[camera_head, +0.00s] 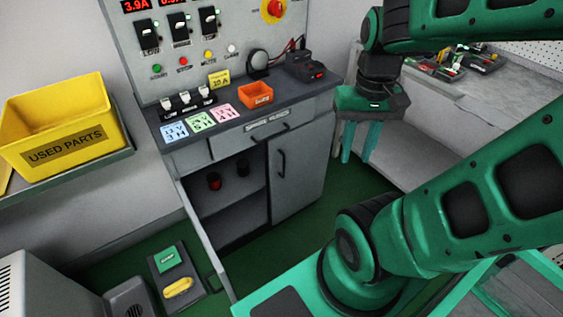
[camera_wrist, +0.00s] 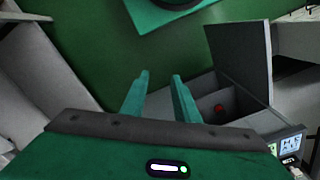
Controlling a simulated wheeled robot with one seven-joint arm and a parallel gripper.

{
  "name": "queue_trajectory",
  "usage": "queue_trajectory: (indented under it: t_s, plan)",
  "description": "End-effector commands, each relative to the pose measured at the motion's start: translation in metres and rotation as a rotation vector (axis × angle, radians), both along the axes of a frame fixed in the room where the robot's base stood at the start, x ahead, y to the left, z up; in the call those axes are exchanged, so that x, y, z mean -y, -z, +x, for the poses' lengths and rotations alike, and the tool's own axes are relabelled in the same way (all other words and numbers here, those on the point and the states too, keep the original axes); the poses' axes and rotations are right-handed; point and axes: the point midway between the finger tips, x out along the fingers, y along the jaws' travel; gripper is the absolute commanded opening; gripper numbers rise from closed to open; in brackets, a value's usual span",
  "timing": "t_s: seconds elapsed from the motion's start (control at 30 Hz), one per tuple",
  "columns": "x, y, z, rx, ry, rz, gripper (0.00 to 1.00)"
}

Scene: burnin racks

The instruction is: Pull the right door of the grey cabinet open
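The grey cabinet (camera_head: 228,143) stands under the control panel. Its right door (camera_head: 297,180) looks shut and has a dark vertical handle (camera_head: 282,164). Its left door (camera_head: 203,240) stands swung open and shows the shelves inside. My gripper (camera_head: 358,157) hangs with its fingers down, to the right of the right door and apart from it. In the wrist view my gripper (camera_wrist: 160,82) has its two green fingers spread with nothing between them. That view also shows the open left door (camera_wrist: 242,62); the right door's handle is not visible there.
Dark and red items (camera_head: 214,181) sit inside the cabinet. An orange bin (camera_head: 256,94) and coloured cards stand on its top. A grey workbench (camera_head: 470,105) is at the right. A yellow bin (camera_head: 58,120) is at the left. Green floor (camera_head: 325,190) is free by the right door.

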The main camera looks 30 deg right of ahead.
Motion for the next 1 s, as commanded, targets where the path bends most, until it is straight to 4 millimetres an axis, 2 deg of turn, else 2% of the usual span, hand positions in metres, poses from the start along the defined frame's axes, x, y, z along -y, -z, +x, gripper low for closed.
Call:
queue_trajectory:
  t_s: [0.03, 0.07, 0.17, 0.27, 0.47, 0.77, 1.0]
  plan:
    - [0.0, -0.004, -0.009, 0.011, -0.003, -0.001, 0.28]
    - [0.001, -0.004, -0.009, 0.015, -0.004, -0.003, 0.28]
    - [0.006, 0.0, 0.004, 0.021, -0.017, -0.017, 0.28]
    - [0.008, 0.01, 0.03, 0.034, -0.051, -0.041, 0.28]
    - [0.027, 0.042, 0.099, 0.085, -0.137, -0.096, 0.28]
    - [0.044, 0.113, 0.195, 0.18, -0.259, -0.141, 0.28]
    - [0.046, 0.183, 0.258, 0.268, -0.337, -0.149, 0.28]
